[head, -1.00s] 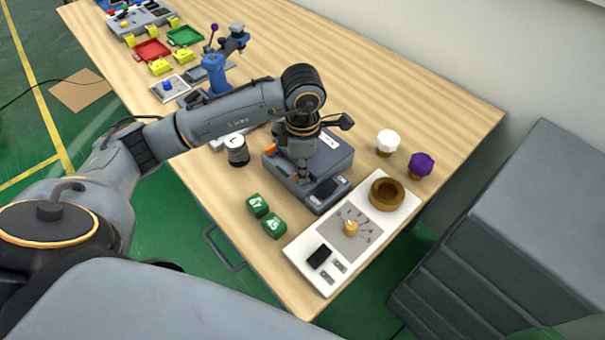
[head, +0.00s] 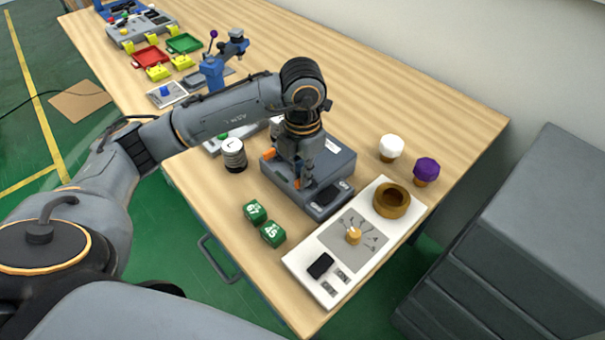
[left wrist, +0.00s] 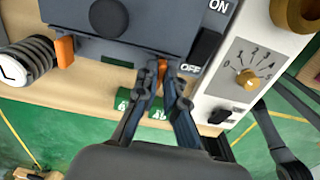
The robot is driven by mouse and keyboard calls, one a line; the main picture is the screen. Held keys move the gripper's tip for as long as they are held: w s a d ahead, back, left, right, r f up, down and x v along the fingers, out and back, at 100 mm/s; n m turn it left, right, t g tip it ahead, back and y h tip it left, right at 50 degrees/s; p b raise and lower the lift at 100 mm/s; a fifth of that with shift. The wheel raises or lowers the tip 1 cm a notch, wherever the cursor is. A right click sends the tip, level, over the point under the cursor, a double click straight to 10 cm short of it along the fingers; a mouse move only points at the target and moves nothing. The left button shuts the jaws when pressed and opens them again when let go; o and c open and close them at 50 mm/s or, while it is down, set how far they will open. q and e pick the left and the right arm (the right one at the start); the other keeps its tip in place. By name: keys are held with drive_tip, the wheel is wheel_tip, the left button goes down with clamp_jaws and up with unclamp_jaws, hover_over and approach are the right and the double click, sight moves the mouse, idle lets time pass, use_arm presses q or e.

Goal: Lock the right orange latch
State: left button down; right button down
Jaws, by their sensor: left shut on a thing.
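A grey box device (head: 340,165) sits on the table with an orange latch (head: 268,154) at its left side. In the left wrist view this left latch (left wrist: 65,51) stands free. The right orange latch (left wrist: 161,69) is between the fingertips of my left gripper (left wrist: 164,80). In the head view my left gripper (head: 303,180) is at the near side of the box and mostly hides that latch. The fingers are closed on it.
A white dial panel (head: 300,262) with a brown ring (head: 391,200) lies right of the box. Green cubes (head: 264,222) lie close in front, and a dark cylinder (head: 233,155) stands left. White (head: 391,147) and purple (head: 426,170) caps stand behind.

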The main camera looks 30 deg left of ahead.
use_arm(q)
drive_tip(key=shift+n, duration=0.3)
drive_tip(key=c, duration=1.7)
unclamp_jaws()
drive_tip(key=shift+r, duration=0.1)
wheel_tip(320, 180, up, 12)
drive_tip(key=shift+f, duration=0.1)
